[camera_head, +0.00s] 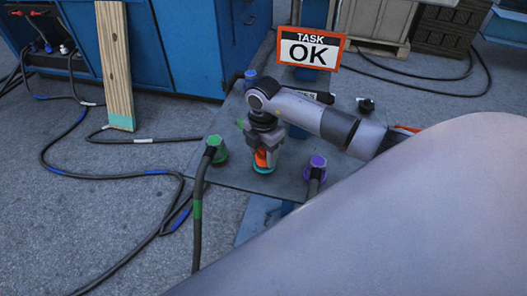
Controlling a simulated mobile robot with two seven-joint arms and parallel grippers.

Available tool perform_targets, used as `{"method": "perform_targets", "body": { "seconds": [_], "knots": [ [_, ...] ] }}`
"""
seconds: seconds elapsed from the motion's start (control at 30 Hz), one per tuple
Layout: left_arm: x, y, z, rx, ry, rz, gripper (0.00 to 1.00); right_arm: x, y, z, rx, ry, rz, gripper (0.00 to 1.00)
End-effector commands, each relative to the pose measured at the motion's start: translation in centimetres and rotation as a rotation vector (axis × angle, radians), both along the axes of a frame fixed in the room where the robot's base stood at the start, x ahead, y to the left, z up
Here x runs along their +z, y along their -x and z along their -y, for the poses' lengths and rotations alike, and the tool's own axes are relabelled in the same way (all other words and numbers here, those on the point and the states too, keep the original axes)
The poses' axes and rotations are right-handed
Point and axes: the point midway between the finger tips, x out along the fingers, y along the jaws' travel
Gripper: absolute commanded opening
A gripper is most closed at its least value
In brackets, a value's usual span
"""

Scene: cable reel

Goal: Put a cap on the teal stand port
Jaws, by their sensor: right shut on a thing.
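The teal stand port (263,170) shows as a teal ring low on the grey stand plate (215,178). My right gripper (264,157) points down right above it, shut on an orange cap (261,158). The cap sits at or just over the teal ring. The fingers hide part of it, so I cannot tell whether it is fully seated. My left gripper is not in view.
A green plug (216,149) with a cable stands left of the gripper, and a purple plug (317,162) stands right. A blue port (250,75) and black cap (367,104) are farther back. A sign (310,49) reads "TASK OK". Cables lie on the floor at left.

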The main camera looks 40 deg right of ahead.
Motion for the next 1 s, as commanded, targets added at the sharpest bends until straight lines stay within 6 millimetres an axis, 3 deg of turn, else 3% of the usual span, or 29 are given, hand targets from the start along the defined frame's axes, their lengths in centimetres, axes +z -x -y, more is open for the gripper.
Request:
{"method": "perform_targets", "body": {
  "seconds": [0.53, 0.57, 0.63, 0.67, 1.0],
  "knots": [
    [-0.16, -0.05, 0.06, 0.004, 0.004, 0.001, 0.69, -0.64, -0.02, 0.00, 0.000, 0.000, 0.000, 0.07],
    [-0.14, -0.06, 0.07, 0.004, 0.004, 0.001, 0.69, -0.63, -0.02, 0.00, 0.000, 0.000, 0.000, 0.53],
    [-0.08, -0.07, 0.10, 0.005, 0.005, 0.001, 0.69, -0.57, -0.02, 0.00, 0.000, 0.000, 0.000, 0.76],
    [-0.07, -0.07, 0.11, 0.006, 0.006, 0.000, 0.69, -0.57, -0.02, 0.00, 0.000, 0.000, 0.000, 0.79],
    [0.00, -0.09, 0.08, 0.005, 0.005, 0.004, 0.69, -0.28, -0.05, 0.00, 0.000, 0.000, 0.001, 0.79]
  ]
}}
